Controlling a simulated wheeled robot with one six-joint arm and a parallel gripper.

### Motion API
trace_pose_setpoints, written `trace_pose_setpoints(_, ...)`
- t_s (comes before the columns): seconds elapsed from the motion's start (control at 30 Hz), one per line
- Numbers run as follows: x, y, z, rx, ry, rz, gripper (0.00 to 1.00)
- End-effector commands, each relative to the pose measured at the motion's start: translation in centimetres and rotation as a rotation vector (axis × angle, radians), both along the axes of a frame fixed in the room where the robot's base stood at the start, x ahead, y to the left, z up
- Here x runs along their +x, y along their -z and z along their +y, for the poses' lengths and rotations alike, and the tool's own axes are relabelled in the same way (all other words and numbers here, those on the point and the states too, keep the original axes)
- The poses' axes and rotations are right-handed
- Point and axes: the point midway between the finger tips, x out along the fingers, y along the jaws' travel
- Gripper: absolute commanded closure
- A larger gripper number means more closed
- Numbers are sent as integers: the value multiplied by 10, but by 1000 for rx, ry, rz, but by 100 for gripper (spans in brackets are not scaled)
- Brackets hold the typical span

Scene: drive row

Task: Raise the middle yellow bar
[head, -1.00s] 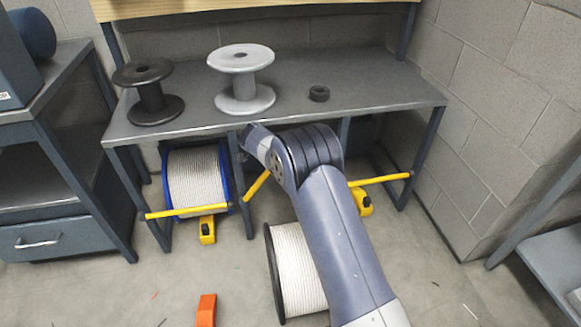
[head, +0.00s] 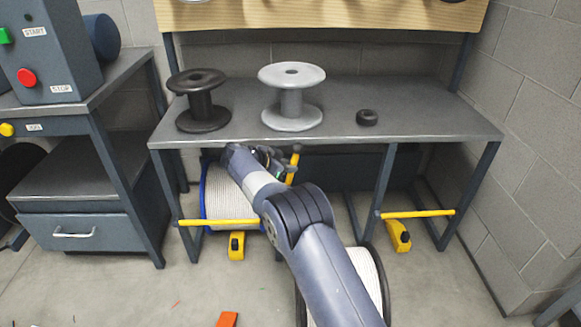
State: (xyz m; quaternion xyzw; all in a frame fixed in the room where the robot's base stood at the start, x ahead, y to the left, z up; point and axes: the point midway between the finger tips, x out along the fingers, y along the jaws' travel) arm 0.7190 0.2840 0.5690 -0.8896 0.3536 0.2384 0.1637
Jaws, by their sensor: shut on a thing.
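The middle yellow bar (head: 293,168) shows as a short, steep, near-upright length under the bench's front edge. Its lower part is hidden behind my arm. My gripper (head: 279,160) is at the bar, just below the bench top, and is shut on it. The fingers are small and partly hidden by my wrist, so the exact grip point is unclear. The left yellow bar (head: 215,222) lies level across the front of a blue-flanged cable reel (head: 230,203). The right yellow bar (head: 420,214) is nearly level between its bench legs.
A cable reel (head: 365,270) stands on the floor behind my arm. Yellow blocks (head: 236,245) (head: 398,236) and an orange object (head: 227,319) are low down.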

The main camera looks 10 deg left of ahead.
Motion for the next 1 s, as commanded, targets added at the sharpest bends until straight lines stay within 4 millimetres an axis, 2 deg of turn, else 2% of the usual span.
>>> trace_pose_setpoints(0.27,-1,4,1,0,-1,7,100)
trace_pose_setpoints(0.3,-1,4,1,0,-1,7,78)
trace_pose_setpoints(0.53,-1,2,0,1,-1,4,59)
trace_pose_setpoints(0.83,-2,-1,2,1,-1,2,59)
trace_pose_setpoints(1.0,-17,-16,15,0,-4,2,59)
